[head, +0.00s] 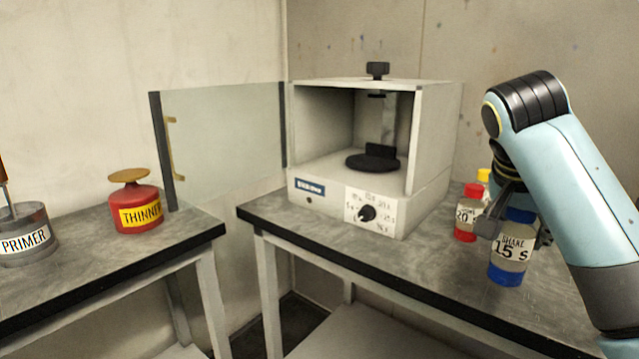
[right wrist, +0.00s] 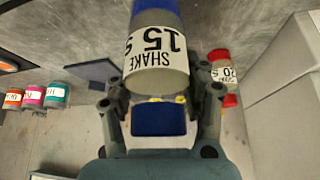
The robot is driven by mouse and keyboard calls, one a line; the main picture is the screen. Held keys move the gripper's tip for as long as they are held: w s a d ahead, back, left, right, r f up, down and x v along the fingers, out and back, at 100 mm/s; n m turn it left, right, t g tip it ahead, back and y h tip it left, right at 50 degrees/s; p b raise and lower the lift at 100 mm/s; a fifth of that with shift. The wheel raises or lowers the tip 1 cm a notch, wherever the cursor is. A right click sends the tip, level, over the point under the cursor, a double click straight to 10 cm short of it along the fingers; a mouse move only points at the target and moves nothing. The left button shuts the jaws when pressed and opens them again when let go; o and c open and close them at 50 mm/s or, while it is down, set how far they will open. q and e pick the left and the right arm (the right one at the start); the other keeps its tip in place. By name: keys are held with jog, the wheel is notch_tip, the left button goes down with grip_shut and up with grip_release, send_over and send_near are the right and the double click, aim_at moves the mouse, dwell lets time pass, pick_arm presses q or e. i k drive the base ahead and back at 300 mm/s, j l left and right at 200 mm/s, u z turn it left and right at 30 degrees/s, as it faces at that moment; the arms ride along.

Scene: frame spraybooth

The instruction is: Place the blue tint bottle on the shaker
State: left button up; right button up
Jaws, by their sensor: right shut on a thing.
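The blue tint bottle (head: 508,262) has a blue cap, a blue base and a "SHAKE 15 S" label. My right gripper (head: 515,220) is shut on it near the cap, with a finger on each side. The right wrist view shows the bottle (right wrist: 157,55) upright between the fingers of the gripper (right wrist: 160,108). I cannot tell whether its base touches the bench. The shaker (head: 425,190) is a pale box with its glass door (head: 225,140) swung open to the left. Its round black platform (head: 372,162) is empty. My left gripper is out of view.
A red bottle (head: 465,228) labelled "20" and a yellow-capped one (head: 484,176) stand close behind the held bottle. A dial (head: 367,213) is on the shaker's front. The bench (head: 330,238) is clear before the shaker. A thinner can (head: 135,212) and primer can (head: 25,245) stand left.

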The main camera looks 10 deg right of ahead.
aim_at(374, 161)
jog(key=i+z, duration=0.1)
jog(key=z, duration=0.35)
jog(key=i+z, duration=0.1)
jog(key=z, duration=0.4)
jog(key=i+z, duration=0.1)
jog(key=z, duration=0.35)
jog(key=i+z, duration=0.1)
jog(key=z, duration=0.35)
